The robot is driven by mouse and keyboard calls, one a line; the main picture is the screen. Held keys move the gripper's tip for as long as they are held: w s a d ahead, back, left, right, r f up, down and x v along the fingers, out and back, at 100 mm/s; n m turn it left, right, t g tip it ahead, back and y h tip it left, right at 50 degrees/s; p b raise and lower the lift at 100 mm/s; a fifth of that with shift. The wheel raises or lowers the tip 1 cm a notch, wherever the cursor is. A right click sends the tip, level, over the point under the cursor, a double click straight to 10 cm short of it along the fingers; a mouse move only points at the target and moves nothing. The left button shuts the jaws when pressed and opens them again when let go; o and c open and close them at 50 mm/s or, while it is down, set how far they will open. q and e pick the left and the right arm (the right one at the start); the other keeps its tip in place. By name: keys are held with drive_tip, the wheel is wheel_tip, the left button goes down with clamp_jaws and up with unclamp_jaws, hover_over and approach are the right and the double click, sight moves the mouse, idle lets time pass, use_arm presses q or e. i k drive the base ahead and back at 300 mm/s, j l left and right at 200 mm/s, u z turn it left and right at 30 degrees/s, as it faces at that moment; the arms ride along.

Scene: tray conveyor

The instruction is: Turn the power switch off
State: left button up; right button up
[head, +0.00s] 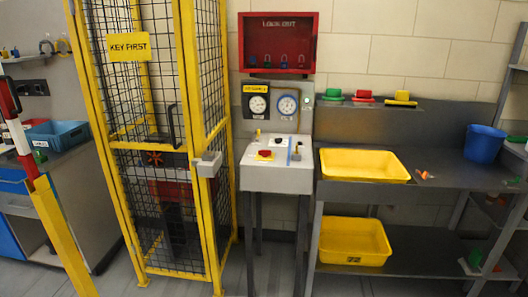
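A grey control console (252,178) on legs stands in the middle of the head view. On its sloped top, a red knob on a yellow plate (265,155) looks like the power switch. It is too small to tell which way the knob is turned. A small black control (278,142) and an upright blue strip (290,151) are also on the console top. Neither of my grippers shows in the head view.
A yellow mesh cage (190,90) with a "KEY FIRST" sign (129,47) stands left of the console. A steel bench with a yellow tray (365,166) and blue bucket (484,144) is right. A red "LOCK OUT" box (278,22) and gauges (258,103) hang above.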

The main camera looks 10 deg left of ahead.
sight(265, 153)
drive_tip(key=i+u, duration=0.15)
drive_tip(key=u, duration=0.65)
drive_tip(key=i+l+u, duration=0.55)
drive_tip(key=l, duration=0.2)
drive_tip(key=i+l+u, duration=0.25)
drive_tip(key=l, duration=0.25)
drive_tip(key=i+l, duration=0.8)
drive_tip(key=l, duration=0.15)
drive_tip(key=u, duration=0.05)
